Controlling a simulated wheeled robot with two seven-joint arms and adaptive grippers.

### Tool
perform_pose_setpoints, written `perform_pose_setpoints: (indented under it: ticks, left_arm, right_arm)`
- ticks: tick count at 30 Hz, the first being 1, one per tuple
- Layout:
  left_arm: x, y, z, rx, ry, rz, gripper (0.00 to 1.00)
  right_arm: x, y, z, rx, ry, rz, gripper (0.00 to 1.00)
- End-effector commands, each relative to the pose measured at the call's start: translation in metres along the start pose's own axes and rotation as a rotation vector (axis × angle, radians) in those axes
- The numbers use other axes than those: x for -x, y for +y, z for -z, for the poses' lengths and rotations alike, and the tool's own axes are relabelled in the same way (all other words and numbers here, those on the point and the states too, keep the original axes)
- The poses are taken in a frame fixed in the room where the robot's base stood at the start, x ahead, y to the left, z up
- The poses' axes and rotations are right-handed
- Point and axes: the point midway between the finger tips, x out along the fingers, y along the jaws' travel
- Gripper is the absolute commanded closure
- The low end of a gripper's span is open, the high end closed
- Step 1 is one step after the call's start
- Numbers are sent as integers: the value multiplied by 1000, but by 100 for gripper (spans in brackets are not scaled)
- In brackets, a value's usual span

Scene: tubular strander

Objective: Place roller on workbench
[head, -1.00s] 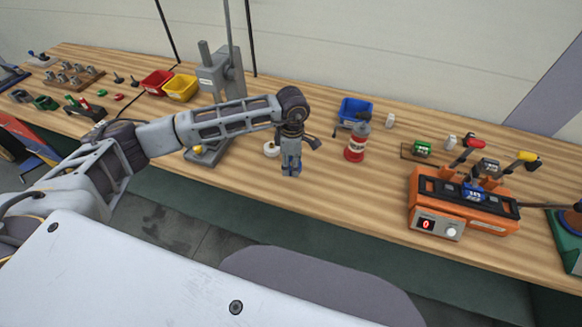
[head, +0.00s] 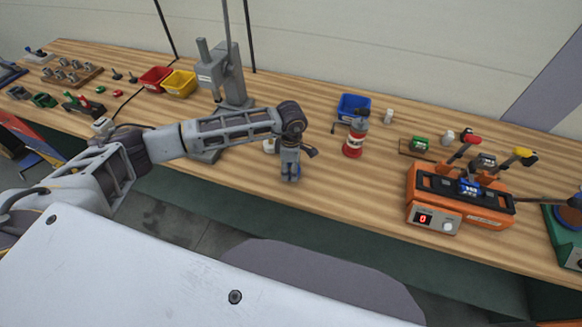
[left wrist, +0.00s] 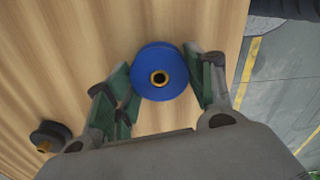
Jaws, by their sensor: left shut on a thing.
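The roller (left wrist: 161,70) is a blue disc with a brass-ringed bore, seen in the left wrist view. My left gripper (left wrist: 165,84) is shut on it, with a green-padded finger on each side. I cannot tell whether the roller touches the wood. My right gripper is not in view.
A red-and-white bottle (head: 355,139) and a blue bin (head: 353,107) stand right of the gripper. An orange machine (head: 460,200) sits farther right. A grey press (head: 224,75) stands behind the arm. A dark brass-centred part (left wrist: 50,137) lies nearby.

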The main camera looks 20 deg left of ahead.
Motion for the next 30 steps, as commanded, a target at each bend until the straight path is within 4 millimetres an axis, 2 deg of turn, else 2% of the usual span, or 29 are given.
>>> perform_pose_setpoints:
  ticks: [16, 17, 18, 21, 30]
  left_arm:
    - [-7, 0, 0, -1, -1, -1, 89]
    - [-7, 0, 0, -1, 0, 0, 44]
    - [-7, 0, 0, -1, 0, 0, 39]
    - [-7, 0, 0, -1, 0, 0, 26]
    - [-7, 0, 0, -1, 0, 0, 25]
  right_arm:
    - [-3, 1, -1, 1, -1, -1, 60]
    - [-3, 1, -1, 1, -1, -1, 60]
    - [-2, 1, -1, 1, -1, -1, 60]
    - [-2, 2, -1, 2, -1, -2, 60]
    - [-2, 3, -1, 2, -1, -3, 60]
